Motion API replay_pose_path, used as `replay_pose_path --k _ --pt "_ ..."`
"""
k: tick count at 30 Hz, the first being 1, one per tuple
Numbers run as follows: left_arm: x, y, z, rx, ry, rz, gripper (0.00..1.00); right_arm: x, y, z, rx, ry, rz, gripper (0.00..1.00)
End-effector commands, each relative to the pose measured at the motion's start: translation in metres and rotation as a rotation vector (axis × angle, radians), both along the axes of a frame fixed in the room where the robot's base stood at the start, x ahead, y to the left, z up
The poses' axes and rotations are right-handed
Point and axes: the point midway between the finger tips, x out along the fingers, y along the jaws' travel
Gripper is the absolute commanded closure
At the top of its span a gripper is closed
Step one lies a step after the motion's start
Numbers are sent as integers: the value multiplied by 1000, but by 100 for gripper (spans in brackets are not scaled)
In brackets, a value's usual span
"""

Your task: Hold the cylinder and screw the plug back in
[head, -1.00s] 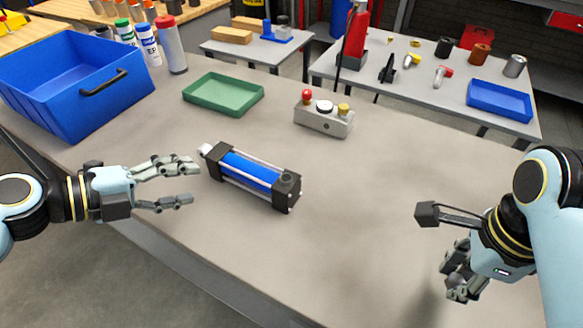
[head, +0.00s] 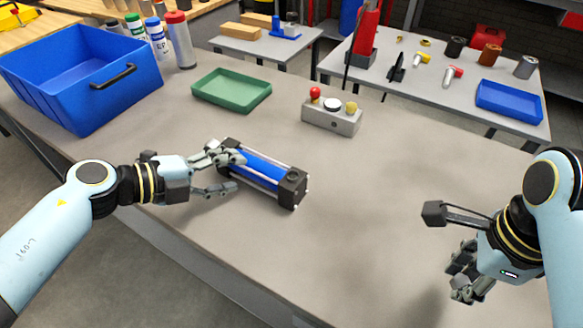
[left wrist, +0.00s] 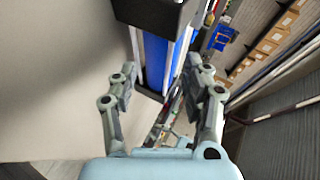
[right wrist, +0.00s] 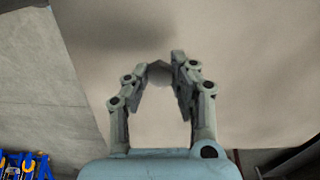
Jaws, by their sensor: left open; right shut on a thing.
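The cylinder (head: 262,168) lies on the bench at the centre, a blue barrel with black end caps and silver rods. A dark round port shows on top of its right end cap. My left gripper (head: 236,171) is open at the cylinder's left end, one finger on each side. In the left wrist view the blue barrel (left wrist: 155,60) runs between the spread fingers. My right gripper (head: 458,284) is low at the front right, far from the cylinder.
A green tray (head: 207,99) and a control box with a red button (head: 332,122) stand behind the cylinder. A large blue bin (head: 50,97) stands at the back left, with bottles beside it. The bench between the cylinder and my right gripper is clear.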

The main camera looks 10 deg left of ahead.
Motion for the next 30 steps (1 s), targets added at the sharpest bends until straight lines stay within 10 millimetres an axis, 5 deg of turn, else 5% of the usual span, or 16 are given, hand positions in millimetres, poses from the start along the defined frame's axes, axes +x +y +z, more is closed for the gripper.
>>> replay_pose_path --k 9,21,30 --pt "30 -26 -18 -2 -1 0 51 0 0 -1 0 0 0 100" --pt "31 -27 -19 0 -1 0 53 0 0 -1 0 0 0 100" --pt "31 -27 -19 0 0 0 92 0 0 -1 0 0 0 100"
